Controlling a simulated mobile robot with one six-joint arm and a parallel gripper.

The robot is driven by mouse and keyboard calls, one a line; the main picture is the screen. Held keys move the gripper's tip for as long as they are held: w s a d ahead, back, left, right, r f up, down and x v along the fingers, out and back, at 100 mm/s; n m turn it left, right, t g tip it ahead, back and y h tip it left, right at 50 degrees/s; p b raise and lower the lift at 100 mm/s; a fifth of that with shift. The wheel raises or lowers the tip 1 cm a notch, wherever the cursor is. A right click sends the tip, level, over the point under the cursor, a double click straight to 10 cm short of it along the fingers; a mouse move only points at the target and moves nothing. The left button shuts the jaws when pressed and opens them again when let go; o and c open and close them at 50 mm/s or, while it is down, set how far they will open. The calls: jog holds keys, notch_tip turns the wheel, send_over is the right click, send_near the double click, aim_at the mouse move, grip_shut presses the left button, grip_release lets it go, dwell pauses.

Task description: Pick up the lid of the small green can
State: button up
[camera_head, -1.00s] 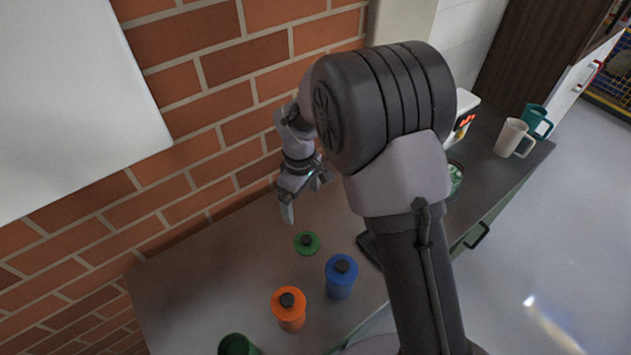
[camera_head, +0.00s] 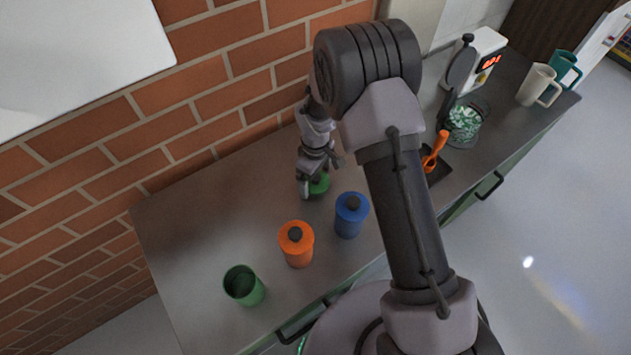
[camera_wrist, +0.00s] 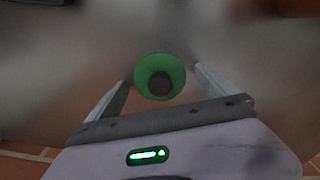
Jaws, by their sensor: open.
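The green lid (camera_head: 320,187) with a dark knob lies on the counter near the brick wall, apart from its can. It also shows in the wrist view (camera_wrist: 160,61), between my fingers, with the knob in its middle. My gripper (camera_head: 318,177) is open and points down over the lid, hiding part of it in the head view. In the wrist view my gripper (camera_wrist: 160,78) has one finger on each side of the lid, neither seen touching it. The small green can (camera_head: 244,288) stands open and lidless at the counter's front left.
An orange can (camera_head: 297,249) and a blue can (camera_head: 350,221), both lidded, stand between the lid and the counter's front edge. Right of my arm are a glass container (camera_head: 464,122), a white machine (camera_head: 487,60) and mugs (camera_head: 537,86).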

jog(key=shift+r, duration=0.15)
jog(key=c, duration=1.4)
